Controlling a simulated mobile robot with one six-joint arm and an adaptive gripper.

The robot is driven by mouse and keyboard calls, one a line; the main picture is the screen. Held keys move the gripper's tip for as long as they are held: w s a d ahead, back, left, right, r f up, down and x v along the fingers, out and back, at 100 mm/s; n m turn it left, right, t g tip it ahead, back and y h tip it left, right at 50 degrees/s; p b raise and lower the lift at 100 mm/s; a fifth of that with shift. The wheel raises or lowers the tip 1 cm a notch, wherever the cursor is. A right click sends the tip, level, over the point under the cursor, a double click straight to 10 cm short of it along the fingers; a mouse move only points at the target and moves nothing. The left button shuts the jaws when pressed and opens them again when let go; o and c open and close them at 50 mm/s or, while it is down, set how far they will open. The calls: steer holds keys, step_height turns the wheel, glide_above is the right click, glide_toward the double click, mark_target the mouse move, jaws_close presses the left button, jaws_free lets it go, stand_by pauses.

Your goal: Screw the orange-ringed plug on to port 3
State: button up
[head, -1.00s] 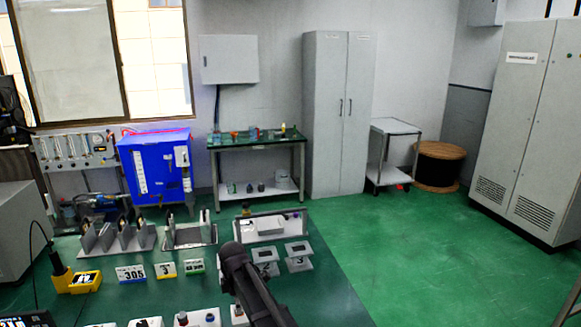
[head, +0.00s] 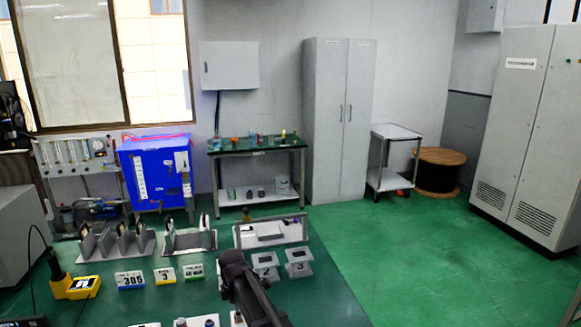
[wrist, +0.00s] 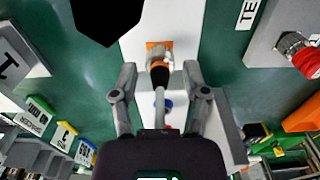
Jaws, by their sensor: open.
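In the wrist view, a plug with an orange ring (wrist: 159,62) and a dark body stands on a pale block (wrist: 150,22), beside an orange square mark. My gripper (wrist: 160,70) is open, with one finger on each side of the plug. I see a gap on both sides and cannot tell any contact. In the head view, a small grey stand marked 3 (head: 298,263) is on the green table, right of a stand marked 2 (head: 265,268). My dark arm hides part of the table's front, and my gripper is not clearly visible there.
A red-ringed connector (wrist: 299,48) sits on a grey block at the wrist view's upper right.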

jaws_close()
steer(key=shift+r, duration=0.2)
stand_by(0.3)
steer(key=shift+r+p, duration=0.75)
steer(key=shift+p, duration=0.2)
steer(key=shift+r+p, duration=0.35)
steer(key=shift+r+p, duration=1.7)
steer(key=shift+s+d, duration=0.1)
steer(key=shift+d, duration=0.05)
